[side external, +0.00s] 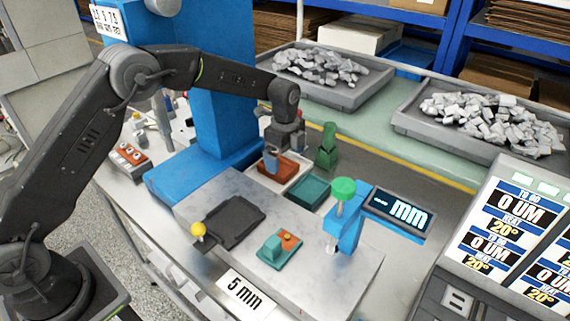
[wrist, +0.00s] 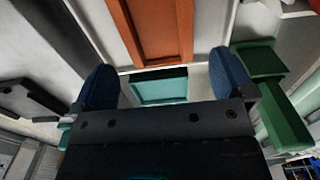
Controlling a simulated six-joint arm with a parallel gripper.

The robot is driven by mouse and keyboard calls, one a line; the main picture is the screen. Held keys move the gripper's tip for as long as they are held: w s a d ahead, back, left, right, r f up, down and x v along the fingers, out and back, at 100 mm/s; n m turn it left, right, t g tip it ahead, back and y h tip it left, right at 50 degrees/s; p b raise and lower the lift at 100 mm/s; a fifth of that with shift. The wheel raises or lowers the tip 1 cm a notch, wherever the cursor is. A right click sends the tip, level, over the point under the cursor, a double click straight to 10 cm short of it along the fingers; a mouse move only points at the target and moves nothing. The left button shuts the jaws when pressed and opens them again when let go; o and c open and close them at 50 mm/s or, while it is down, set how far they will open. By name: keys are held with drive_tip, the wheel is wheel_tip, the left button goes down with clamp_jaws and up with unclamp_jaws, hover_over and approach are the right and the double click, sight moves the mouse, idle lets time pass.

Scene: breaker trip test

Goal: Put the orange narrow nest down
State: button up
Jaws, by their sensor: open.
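The orange narrow nest (side external: 287,170) is a shallow rectangular tray lying in a white holder (side external: 263,180), next to a teal nest (side external: 309,190). My gripper (side external: 272,163) is directly over the orange nest, low and close to it. In the wrist view my open gripper (wrist: 162,62) has its blue-padded fingers apart with nothing clamped between them. The orange nest (wrist: 155,30) shows beyond the fingertips, and the teal nest (wrist: 158,88) shows between the fingers. The gripper partly hides the orange nest in the side view, so I cannot tell whether a finger touches it.
A green stepped block (side external: 327,148) stands close behind the holder. A blue gauge stand (side external: 346,232) with a green knob is at the front right. A dark plate (side external: 229,222) and a small teal-and-orange piece (side external: 279,248) lie on the grey slab. A blue column (side external: 222,90) rises at left.

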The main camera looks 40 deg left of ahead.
sight(285, 170)
wheel_tip(285, 170, up, 9)
drive_tip(key=shift+f, duration=0.15)
idle(0.4)
drive_tip(key=s+r+n+t+h, duration=0.1)
drive_tip(key=s+r+n+t, duration=0.2)
drive_tip(key=s+r+n, duration=1.1)
drive_tip(key=s+a+f+n+t, duration=0.1)
drive_tip(key=s+f+n, duration=0.1)
drive_tip(key=s, duration=0.8)
drive_tip(key=s+a+f+n+t+y, duration=0.1)
drive_tip(key=s+a+f+n, duration=0.1)
drive_tip(key=s, duration=0.8)
drive_tip(key=shift+s+a+t, duration=0.3)
drive_tip(key=shift+s, duration=0.05)
